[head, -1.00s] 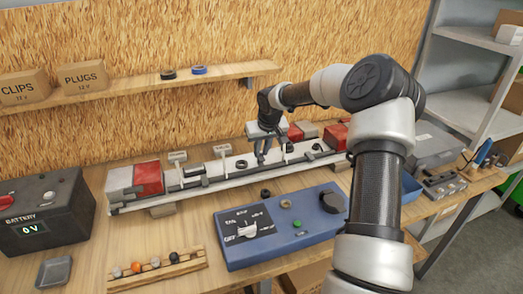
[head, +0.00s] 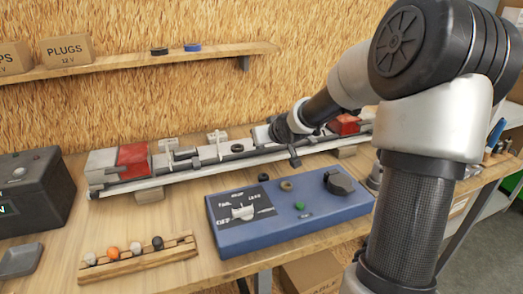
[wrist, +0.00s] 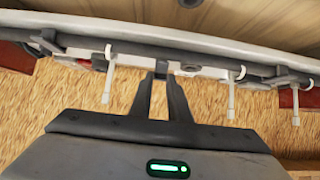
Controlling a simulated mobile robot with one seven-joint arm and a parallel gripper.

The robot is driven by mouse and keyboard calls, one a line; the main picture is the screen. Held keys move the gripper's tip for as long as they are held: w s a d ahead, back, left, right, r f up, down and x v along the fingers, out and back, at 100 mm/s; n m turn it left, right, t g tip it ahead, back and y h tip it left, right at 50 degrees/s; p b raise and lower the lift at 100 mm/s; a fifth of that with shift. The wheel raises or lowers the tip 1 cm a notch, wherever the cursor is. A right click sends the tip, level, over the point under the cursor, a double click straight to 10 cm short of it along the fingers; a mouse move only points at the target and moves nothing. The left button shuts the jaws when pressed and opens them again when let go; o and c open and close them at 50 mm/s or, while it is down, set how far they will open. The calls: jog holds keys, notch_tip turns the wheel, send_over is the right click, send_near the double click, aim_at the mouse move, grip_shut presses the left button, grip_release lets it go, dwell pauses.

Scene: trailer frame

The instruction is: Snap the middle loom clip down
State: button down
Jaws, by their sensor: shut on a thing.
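The white trailer frame beam (head: 215,172) lies along the bench with a dark loom (head: 205,161) along it. In the wrist view the picture is upside down, and three white T-shaped clips stand up from the beam: the right one (wrist: 107,80), the middle one (wrist: 231,95) and the left one (wrist: 295,105). The left and middle clips also show upright in the head view, the middle one (head: 217,138). My gripper (wrist: 161,75) is between the middle and right clips, its fingertips at the dark loom and seemingly shut on it. The exact contact is small and unclear. My arm hides the right clip in the head view.
A blue switch box (head: 230,232) stands in front of the beam. Red-and-white lamps (head: 135,160) sit on the beam's ends. A shelf (head: 120,62) runs above.

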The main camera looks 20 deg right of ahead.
jog(key=shift+s+f+t+b, duration=0.5)
jog(key=shift+t+b, duration=0.45)
jog(key=shift+b, duration=0.65)
jog(key=shift+s+f+t+b, duration=0.45)
jog(key=shift+t+b, duration=0.5)
jog(key=shift+b, duration=0.6)
jog(key=shift+s+r, duration=0.1)
jog(key=shift+r, duration=0.05)
jog(key=c, duration=1.7)
grip_release()
jog(key=shift+o, duration=0.2)
